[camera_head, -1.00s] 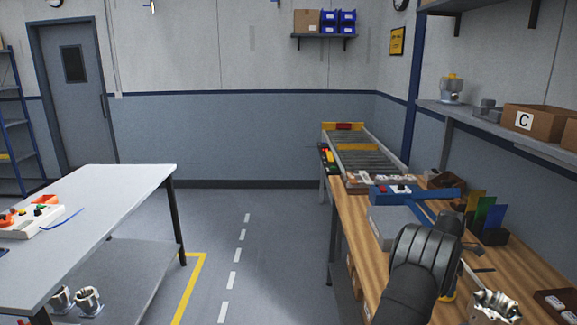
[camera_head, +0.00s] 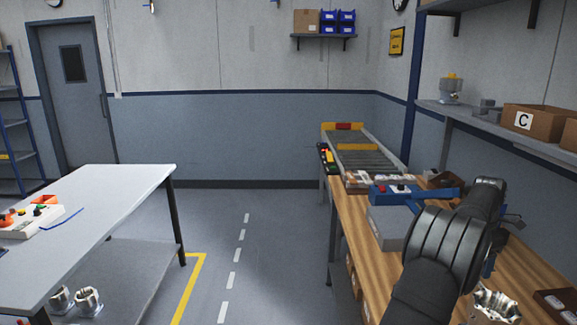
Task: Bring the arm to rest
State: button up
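My dark, ribbed arm rises from the lower right of the head view and stands over the wooden bench (camera_head: 352,217). Its upper end leans to the right. My gripper's fingers do not show, so I cannot see whether they are open, shut or holding anything. A machined metal housing (camera_head: 494,304) stands on the bench to the right of the arm, near the lower edge of the view.
A roller conveyor (camera_head: 365,158) joins the bench's far end. A blue fixture (camera_head: 385,193) and a grey box (camera_head: 386,228) lie left of the arm. A shelf (camera_head: 470,119) overhangs on the right. Metal housings (camera_head: 87,299) sit under the pale table (camera_head: 110,205). Open floor lies between.

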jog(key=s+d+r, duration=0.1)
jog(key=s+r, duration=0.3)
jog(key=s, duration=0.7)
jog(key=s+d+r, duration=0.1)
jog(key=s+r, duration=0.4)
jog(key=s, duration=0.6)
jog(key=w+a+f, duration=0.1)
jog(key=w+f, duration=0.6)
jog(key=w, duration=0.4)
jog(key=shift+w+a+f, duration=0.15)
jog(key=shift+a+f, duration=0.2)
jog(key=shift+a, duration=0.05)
